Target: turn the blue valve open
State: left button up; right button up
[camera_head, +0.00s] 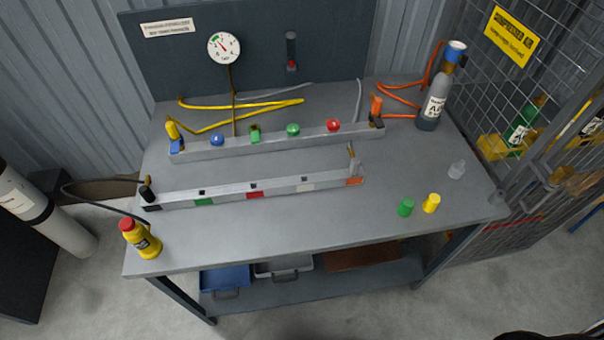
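A round blue valve knob (217,140) sits near the left end of the rear grey manifold bar (270,141) on the bench. How far it is turned is too small to tell. A grey gas cylinder (433,108) with a blue cap (456,51) stands at the bench's back right.
A front bar (228,197) with coloured labels lies on the bench (300,235). A yellow bottle (141,240) stands front left. The front middle is clear. A gauge (223,47) hangs behind.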

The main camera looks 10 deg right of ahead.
aim_at(216, 138)
jog(key=j+z, duration=0.45)
jog(key=k+j+z, duration=0.1)
jog(key=z, duration=0.4)
jog(key=j, duration=0.1)
